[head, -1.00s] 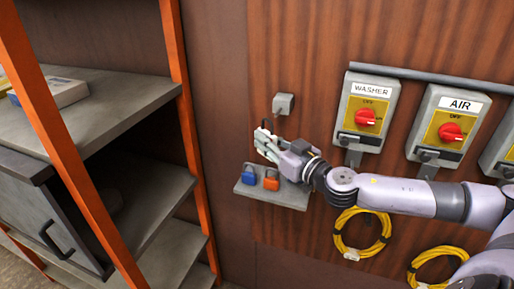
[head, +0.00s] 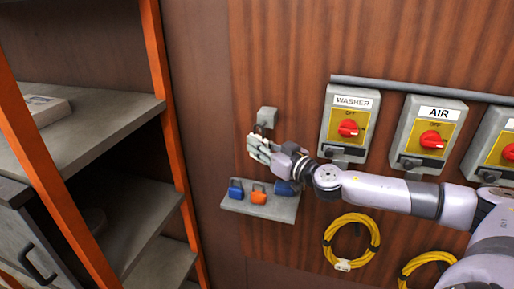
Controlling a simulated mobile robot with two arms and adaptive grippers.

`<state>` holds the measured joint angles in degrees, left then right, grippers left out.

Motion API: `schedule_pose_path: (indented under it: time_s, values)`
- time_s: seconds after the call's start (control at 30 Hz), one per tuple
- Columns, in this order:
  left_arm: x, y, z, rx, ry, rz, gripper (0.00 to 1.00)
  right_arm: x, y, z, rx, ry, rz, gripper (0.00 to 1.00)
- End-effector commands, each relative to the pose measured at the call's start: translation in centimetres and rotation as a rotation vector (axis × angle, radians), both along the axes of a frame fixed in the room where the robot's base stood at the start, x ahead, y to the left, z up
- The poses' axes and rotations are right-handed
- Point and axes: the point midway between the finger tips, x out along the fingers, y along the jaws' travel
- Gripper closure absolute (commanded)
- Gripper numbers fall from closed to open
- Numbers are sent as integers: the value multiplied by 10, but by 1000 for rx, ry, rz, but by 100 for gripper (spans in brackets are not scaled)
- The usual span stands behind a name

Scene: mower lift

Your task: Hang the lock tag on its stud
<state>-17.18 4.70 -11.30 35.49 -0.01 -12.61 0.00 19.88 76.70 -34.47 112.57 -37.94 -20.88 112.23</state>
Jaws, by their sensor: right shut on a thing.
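My right gripper (head: 257,148) is at the wall, just below the small grey block (head: 267,115) that seems to carry the stud. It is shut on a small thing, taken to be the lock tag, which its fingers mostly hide. A dark, thin piece shows between the block and the fingers; I cannot tell if it is the stud or part of the tag, nor whether they touch. My left gripper is not in view.
A small grey shelf (head: 232,204) below my gripper holds a blue padlock (head: 236,190), an orange padlock (head: 258,196) and another dark blue one (head: 285,188). Switch boxes WASHER (head: 348,128) and AIR (head: 431,140) and a yellow coiled cable (head: 328,245) are to the right.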

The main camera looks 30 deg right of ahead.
Motion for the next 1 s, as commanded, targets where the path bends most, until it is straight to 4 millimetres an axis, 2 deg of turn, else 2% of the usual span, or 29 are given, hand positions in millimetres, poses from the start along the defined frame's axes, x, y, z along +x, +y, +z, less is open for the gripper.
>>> schedule_pose_path:
  time_s: [0.3, 0.5, 1.0]
  values:
    - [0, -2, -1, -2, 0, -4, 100, 13, -15, -1, 0, -1, -3, 100]
    - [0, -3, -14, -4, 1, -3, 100, 18, -21, -9, 0, 0, -1, 100]
    - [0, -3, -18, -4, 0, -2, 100, 20, -24, -9, 0, 0, -1, 100]
